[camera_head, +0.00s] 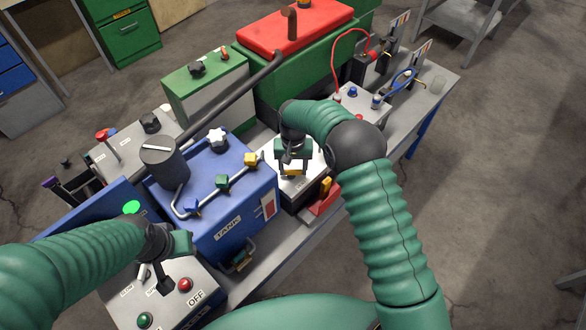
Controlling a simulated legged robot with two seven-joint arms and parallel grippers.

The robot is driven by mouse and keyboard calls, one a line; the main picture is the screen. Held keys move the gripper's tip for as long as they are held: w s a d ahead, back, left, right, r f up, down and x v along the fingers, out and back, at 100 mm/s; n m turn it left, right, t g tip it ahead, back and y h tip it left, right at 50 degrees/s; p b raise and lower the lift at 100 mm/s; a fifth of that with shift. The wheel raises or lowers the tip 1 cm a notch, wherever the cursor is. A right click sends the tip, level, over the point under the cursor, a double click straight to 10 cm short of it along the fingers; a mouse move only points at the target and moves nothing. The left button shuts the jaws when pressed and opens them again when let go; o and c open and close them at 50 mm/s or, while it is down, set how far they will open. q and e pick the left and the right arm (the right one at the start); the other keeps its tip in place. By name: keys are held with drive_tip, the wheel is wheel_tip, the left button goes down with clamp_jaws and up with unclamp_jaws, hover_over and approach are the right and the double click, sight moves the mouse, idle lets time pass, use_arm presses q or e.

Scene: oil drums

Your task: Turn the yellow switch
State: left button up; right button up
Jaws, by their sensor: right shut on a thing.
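My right gripper (292,162) points down over a white-topped box in the middle of the bench and is shut on a small yellow part, taken to be the yellow switch (292,173). The gripper hides most of it, so I cannot tell which way it is turned. My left gripper (170,268) hangs over the grey panel (190,268) marked OFF at the lower left. Its fingers are small and dark, and I cannot tell whether they are open.
The blue tank (228,228) with a pipe and blue, green and yellow valves (250,160) stands left of my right gripper. A red part with a yellow lever (326,187) is close on its right. A green machine with a red lid (300,35) stands behind.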

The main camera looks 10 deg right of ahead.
drive_tip(key=n, duration=0.4)
drive_tip(key=shift+w+r+n, duration=0.1)
drive_tip(key=shift+w+n, duration=0.15)
drive_tip(key=shift+n, duration=0.05)
drive_tip(key=n, duration=0.4)
drive_tip(key=shift+w, duration=0.15)
drive_tip(key=shift+a+n, duration=0.1)
drive_tip(key=shift+n, duration=0.3)
drive_tip(key=shift+r, duration=0.1)
drive_tip(key=o, duration=1.4)
